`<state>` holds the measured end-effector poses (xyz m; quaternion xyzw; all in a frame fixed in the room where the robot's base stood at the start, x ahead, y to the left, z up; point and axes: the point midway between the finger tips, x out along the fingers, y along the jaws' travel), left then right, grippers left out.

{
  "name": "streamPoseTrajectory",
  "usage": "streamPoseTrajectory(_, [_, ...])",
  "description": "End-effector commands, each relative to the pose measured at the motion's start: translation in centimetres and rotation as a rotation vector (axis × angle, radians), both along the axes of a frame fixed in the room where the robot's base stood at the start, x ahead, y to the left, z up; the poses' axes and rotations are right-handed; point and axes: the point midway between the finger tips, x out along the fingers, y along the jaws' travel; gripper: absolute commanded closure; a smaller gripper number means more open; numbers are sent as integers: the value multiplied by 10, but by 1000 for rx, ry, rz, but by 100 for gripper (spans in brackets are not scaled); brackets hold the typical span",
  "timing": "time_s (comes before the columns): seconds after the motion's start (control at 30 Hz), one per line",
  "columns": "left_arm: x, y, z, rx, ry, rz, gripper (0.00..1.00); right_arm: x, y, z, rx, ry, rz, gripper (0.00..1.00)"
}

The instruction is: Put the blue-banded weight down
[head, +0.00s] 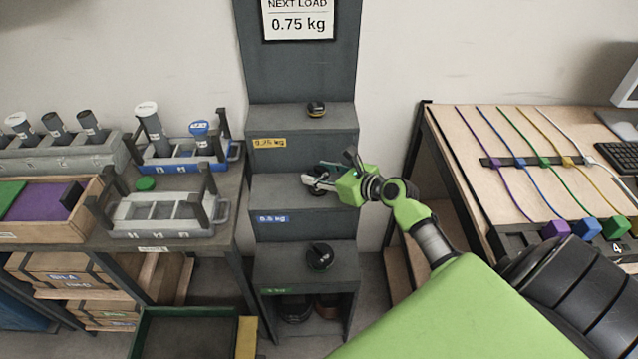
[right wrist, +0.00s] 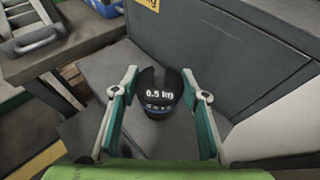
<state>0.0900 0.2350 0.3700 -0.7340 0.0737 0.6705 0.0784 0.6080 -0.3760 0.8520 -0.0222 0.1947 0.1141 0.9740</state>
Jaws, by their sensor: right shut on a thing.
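The blue-banded weight (right wrist: 158,98) is dark and slotted, marked 0.5 KG, with a thin blue band low on its side. It sits between the fingers of my right gripper (head: 314,182), which is shut on it. In the head view the gripper is over the middle step (head: 278,192) of the dark stepped stand, which bears a blue 0.5 kg label. The gripper mostly hides the weight there. I cannot tell whether the weight touches the step. My left gripper is not in view.
A dark weight (head: 316,108) stands on the top step above a yellow label; another (head: 320,257) stands on the lowest step above a green label. A sign (head: 298,22) reads 0.75 kg. Tables with racks and cables flank the stand.

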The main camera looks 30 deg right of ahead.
Motion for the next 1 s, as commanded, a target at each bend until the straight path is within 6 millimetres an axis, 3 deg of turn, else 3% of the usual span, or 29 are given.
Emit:
streamPoseTrajectory(0.07, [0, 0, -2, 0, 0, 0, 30, 4, -2, -1, 0, -6, -1, 96])
streamPoseTrajectory(0.3, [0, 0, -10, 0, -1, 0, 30, 7, -3, -33, 0, -2, -2, 96])
streamPoseTrajectory(0.77, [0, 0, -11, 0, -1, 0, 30, 7, -3, -39, 0, -5, -2, 96])
streamPoseTrajectory(0.8, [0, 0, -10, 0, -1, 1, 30, 6, -2, -40, 0, 0, -1, 49])
streamPoseTrajectory(0.83, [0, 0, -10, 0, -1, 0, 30, 6, -2, -40, 0, 0, -1, 42])
streamPoseTrajectory(1.0, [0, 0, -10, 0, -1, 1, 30, 6, -2, -40, 0, 0, -1, 42])
